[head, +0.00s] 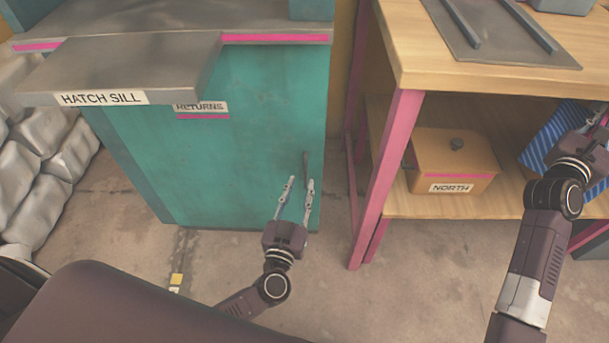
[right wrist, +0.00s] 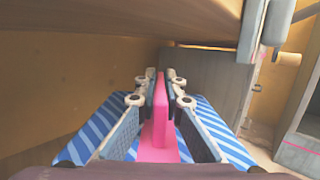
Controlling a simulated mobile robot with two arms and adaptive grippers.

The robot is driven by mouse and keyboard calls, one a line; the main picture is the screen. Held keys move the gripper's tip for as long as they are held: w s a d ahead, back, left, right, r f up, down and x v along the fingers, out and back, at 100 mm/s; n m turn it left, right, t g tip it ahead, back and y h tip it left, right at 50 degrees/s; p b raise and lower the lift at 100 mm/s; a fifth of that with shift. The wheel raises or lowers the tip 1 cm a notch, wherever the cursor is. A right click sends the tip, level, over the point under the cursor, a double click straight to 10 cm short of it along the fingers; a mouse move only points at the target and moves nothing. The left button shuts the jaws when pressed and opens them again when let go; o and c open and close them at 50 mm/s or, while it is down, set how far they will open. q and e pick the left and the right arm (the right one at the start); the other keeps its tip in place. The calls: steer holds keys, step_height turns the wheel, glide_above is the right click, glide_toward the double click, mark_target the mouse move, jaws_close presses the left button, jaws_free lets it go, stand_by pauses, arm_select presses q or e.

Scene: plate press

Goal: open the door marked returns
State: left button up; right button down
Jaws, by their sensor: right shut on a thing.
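The teal cabinet door (head: 250,130) in the head view carries a RETURNS label (head: 201,107), partly covered by the hatch sill, with a pink stripe below. The door looks shut. My right gripper (right wrist: 160,78) is shut on the pink handle (right wrist: 160,112) of a blue-striped box (right wrist: 90,125). The box also shows in the head view (head: 546,137), on the bench's lower shelf.
The grey hatch sill (head: 120,68) juts out above the door. A wooden bench (head: 470,80) with pink legs stands to the right. A wooden box marked NORTH (head: 455,165) sits on its lower shelf. Grey sacks (head: 35,165) lie at left. Floor before the door looks mostly clear.

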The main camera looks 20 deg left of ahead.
mark_target(305, 171)
arm_select(q)
steer(key=shift+w+a+b, duration=0.2)
steer(key=shift+w+b, duration=0.3)
steer(key=shift+w, duration=2)
steer(key=shift+c, duration=0.3)
jaws_close()
